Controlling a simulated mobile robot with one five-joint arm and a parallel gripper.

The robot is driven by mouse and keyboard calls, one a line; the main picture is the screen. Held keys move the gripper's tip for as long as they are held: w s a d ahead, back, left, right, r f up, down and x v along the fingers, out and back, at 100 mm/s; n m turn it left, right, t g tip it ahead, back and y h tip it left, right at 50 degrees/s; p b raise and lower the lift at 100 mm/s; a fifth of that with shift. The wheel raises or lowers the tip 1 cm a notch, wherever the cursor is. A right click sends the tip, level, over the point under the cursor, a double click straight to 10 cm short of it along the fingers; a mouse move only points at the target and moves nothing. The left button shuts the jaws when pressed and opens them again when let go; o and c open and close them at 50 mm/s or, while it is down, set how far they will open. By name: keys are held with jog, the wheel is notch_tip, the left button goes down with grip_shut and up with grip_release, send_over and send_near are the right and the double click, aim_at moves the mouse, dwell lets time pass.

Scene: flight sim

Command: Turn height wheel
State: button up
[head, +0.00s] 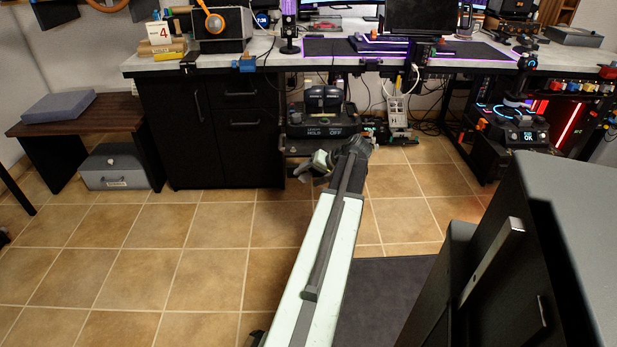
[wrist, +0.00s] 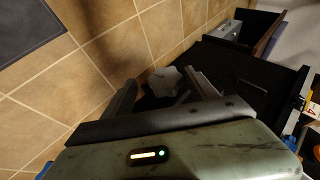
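My gripper (wrist: 160,79) is open, with one finger on each side of the wheel. I cannot tell whether either finger touches it. In the head view my arm reaches forward to the front of the desk, and my gripper (head: 306,168) is low beside the black drawer cabinet. I cannot make out the wheel there; my gripper and arm may hide it.
The desk (head: 290,57) spans the back with monitors above. A black drawer cabinet (head: 212,130) stands left of my gripper. Rudder pedals (head: 322,110) and cables are under the desk. A dark cabinet (head: 540,240) is close on the right. The tiled floor (head: 150,260) at left is clear.

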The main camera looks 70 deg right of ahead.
jog(key=shift+r, duration=0.2)
jog(key=p+v, duration=0.5)
jog(key=v, duration=0.2)
jog(key=shift+s+p, duration=0.3)
jog(key=shift+r, duration=0.1)
